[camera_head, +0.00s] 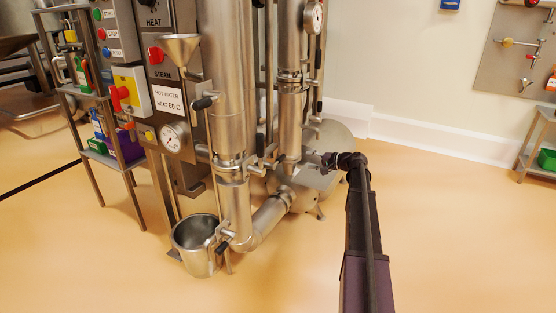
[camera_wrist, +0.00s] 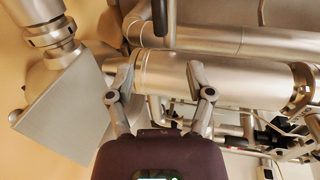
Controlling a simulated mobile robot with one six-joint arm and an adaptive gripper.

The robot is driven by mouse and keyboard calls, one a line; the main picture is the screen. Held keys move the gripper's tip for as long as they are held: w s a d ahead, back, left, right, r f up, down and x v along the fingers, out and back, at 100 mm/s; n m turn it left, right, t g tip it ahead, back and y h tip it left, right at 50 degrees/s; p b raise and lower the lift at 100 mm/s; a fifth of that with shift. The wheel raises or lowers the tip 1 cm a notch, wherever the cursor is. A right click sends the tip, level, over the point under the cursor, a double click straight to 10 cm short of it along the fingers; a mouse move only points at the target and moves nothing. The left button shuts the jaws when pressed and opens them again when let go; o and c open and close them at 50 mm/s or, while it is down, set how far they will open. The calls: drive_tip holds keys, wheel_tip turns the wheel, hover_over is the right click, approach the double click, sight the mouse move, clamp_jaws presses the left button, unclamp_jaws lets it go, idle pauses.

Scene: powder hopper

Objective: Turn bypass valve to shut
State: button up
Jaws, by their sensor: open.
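No label reading bypass shows, so I cannot tell for sure which valve it is. My gripper (camera_head: 328,160) is at the right side of the pipework. In the wrist view my gripper (camera_wrist: 160,82) is open and empty, its two fingers apart in front of a thick steel pipe (camera_wrist: 230,78). A black lever handle (camera_wrist: 160,16) shows above and between the fingers, apart from them.
A steel bucket (camera_head: 196,246) stands on the floor below the column. A control panel (camera_head: 165,60) and shelf rack (camera_head: 112,160) are at left. A flat steel plate (camera_wrist: 65,115) lies left of the fingers. A tool board (camera_head: 520,60) hangs at right.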

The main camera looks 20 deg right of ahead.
sight(283, 159)
drive_tip(key=shift+w+a, duration=0.1)
drive_tip(key=b+x, duration=0.3)
drive_tip(key=x, duration=1)
drive_tip(key=shift+w+a, duration=0.2)
drive_tip(key=shift+a, duration=0.1)
clamp_jaws()
